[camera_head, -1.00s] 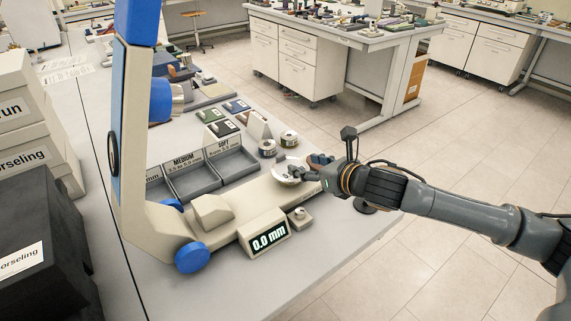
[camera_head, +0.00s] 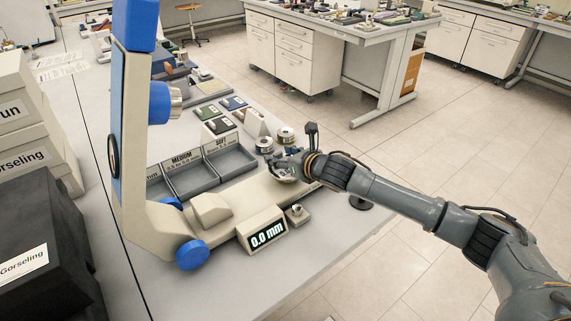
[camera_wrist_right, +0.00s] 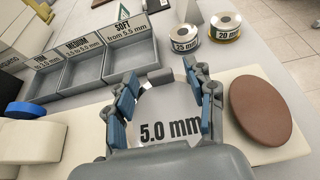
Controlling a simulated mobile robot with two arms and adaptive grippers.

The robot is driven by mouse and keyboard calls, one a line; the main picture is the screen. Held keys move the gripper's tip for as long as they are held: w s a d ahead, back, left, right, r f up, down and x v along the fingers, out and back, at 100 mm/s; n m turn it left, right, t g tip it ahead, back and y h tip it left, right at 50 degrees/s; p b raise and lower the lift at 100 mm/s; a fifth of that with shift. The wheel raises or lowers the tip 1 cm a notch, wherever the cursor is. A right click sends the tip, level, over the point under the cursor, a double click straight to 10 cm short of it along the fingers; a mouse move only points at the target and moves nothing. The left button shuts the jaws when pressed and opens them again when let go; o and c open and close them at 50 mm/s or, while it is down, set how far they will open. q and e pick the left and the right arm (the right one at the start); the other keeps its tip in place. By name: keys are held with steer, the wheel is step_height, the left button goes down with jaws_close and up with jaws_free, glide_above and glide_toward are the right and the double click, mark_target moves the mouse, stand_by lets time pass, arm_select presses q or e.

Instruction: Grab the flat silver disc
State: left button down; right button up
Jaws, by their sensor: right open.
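The flat silver disc (camera_wrist_right: 160,110), marked "5.0 mm", lies on the beige base of the measuring device. In the head view the disc (camera_head: 287,178) is mostly hidden by my right gripper (camera_head: 284,166). In the right wrist view my right gripper (camera_wrist_right: 165,88) is open, with blue-padded fingers on the left and right sides of the disc. I cannot tell whether the pads touch it. My left gripper is not in view.
A brown round pad (camera_wrist_right: 260,109) lies right of the disc. Two metal cylinders marked "25 mm" (camera_wrist_right: 186,39) and "20 mm" (camera_wrist_right: 226,27) stand behind. Grey labelled trays (camera_head: 196,177) are to the left. A tall device column (camera_head: 133,140) and a "0.0 mm" display (camera_head: 266,236) stand nearby.

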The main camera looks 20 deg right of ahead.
jaws_close()
steer(key=shift+r, duration=0.2)
